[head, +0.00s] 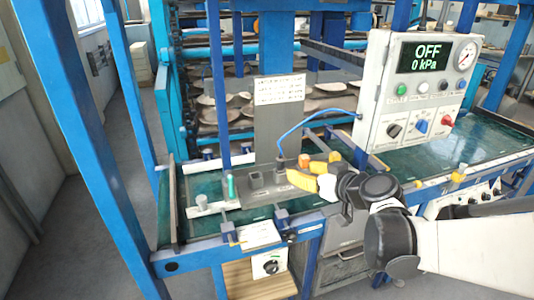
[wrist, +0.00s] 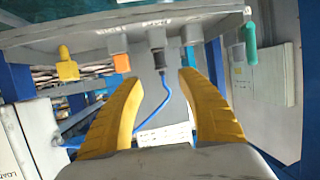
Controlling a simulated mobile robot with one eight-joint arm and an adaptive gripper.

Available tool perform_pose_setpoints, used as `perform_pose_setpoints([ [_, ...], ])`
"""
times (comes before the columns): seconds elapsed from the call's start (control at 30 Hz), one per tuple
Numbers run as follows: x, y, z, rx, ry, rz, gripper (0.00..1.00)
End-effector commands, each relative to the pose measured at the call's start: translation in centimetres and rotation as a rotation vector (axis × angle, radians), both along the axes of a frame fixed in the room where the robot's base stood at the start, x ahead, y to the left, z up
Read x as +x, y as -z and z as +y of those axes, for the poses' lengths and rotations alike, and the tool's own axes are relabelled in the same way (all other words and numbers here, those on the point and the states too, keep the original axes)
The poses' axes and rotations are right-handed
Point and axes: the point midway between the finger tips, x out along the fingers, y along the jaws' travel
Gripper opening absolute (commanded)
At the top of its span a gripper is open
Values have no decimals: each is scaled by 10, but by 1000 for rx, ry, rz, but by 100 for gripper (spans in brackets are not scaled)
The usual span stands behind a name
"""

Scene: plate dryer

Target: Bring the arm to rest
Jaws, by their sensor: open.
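My gripper (head: 312,170) has two yellow fingers and is over the green bench top at the middle of the head view. In the wrist view the fingers (wrist: 162,78) are spread apart with nothing held between them. A dark plug (wrist: 158,62) with a blue hose (wrist: 155,118) shows beyond and between the fingertips, apart from them as far as I can tell. In the head view the blue hose (head: 305,123) runs from the plug up to the control box (head: 415,90). My arm reaches in from the right.
The control box display (head: 424,58) reads OFF, 0 kPa. A grey upright plate (head: 278,125) and blue posts (head: 222,90) rise behind. Open floor lies at left.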

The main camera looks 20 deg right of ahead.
Motion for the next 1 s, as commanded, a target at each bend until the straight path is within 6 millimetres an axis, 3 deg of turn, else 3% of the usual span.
perform_pose_setpoints([
  [0.3, -1, 0, 2, 1, -2, 5, 46],
  [0.43, -13, 4, 28, 15, -26, 74, 46],
  [0.57, -50, 15, 73, 27, -48, 239, 46],
  [0.7, -106, 31, 106, 11, -8, 427, 46],
  [0.9, -168, 43, 109, -39, 117, 569, 46],
  [1.0, -182, 45, 105, -54, 161, 591, 46],
])
